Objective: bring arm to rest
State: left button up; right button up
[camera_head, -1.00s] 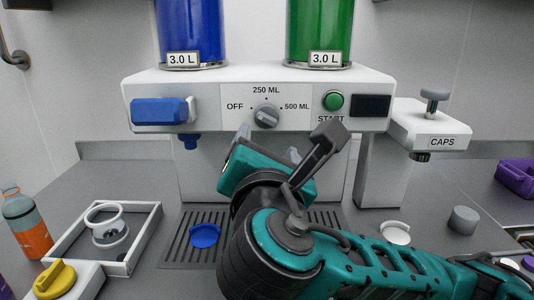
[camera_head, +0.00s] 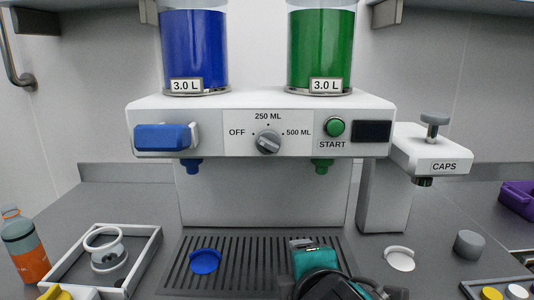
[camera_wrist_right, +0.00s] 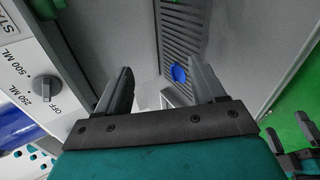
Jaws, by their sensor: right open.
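My right arm (camera_head: 318,262) shows at the bottom of the head view, low in front of the drip grate. Its fingertips are not clearly seen there. In the right wrist view my right gripper (camera_wrist_right: 160,88) is open, with its two fingers apart and nothing between them. The dispenser's dial (camera_head: 267,143) and its green start button (camera_head: 334,127) show unobstructed in the head view. The dial also shows at the left of the right wrist view (camera_wrist_right: 47,88).
A blue disc (camera_head: 205,261) lies on the drip grate (camera_head: 240,262). A white tray (camera_head: 147,246) and an orange-and-grey bottle (camera_head: 25,247) stand at left. The caps press (camera_head: 432,150), a white disc (camera_head: 399,258) and a grey cylinder (camera_head: 469,244) are at right.

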jog(key=s+d+f+m+g, duration=0.4)
jog(key=s+d+f+m, duration=0.45)
jog(key=s+f, duration=0.2)
jog(key=s+d+f+m+g, duration=0.4)
jog(key=s+d+f+m, duration=0.3)
jog(key=s+f+m, duration=0.3)
jog(key=w+a+f+n+t+y, duration=0.1)
jog(key=w+a+f+t, duration=0.2)
jog(key=w+f+t, duration=0.4)
jog(key=shift+w+a+f, duration=0.15)
jog(key=shift+w+f, duration=0.65)
jog(key=shift+f, duration=0.6)
jog(key=shift+n, duration=0.25)
